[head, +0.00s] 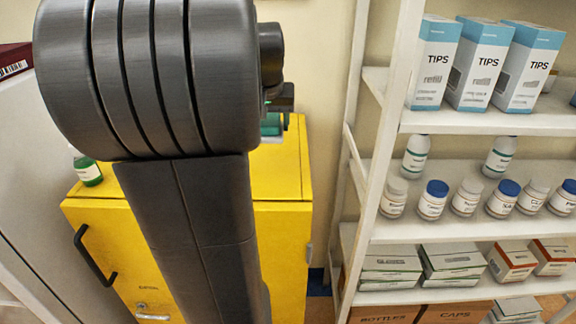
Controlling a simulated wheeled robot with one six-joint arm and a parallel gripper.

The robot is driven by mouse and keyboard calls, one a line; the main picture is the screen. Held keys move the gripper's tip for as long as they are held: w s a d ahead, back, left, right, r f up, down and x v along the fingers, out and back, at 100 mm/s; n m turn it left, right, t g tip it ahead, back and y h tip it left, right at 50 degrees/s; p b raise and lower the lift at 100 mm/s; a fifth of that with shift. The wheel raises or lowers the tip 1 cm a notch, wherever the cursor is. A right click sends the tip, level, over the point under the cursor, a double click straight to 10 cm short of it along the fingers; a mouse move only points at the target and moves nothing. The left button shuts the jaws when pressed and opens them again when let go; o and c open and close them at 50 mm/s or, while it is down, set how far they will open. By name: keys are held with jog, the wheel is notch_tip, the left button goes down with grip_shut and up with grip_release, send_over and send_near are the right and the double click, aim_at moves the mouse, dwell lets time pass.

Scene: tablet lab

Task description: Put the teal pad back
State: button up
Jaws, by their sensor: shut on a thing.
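My own arm fills the left middle of the head view and hides most of what lies behind it. A dark part of my gripper (283,98) shows at the arm's right edge, above the yellow cabinet. Its fingertips are mostly hidden. A small piece of the teal pad (271,125) shows right below it, over the cabinet's top, and my gripper is shut on it. The rest of the pad is hidden behind the arm. I cannot tell whether the pad touches the cabinet.
A white shelf rack (480,122) on the right holds tip boxes (480,65), bottles and cartons. A grey-white unit (50,190) stands close on the left.

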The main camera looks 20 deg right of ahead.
aim_at(268, 128)
notch_tip(268, 128, down, 9)
jog(key=shift+f, duration=0.2)
dwell(0.3)
jog(key=shift+f, duration=0.15)
jog(key=o, duration=0.9)
jog(key=shift+o, duration=0.2)
jog(key=shift+r, duration=0.45)
jog(key=v, duration=1.1)
jog(key=shift+s+a+r, duration=0.1)
jog(key=shift+s+r, duration=0.1)
jog(key=shift+r, duration=0.05)
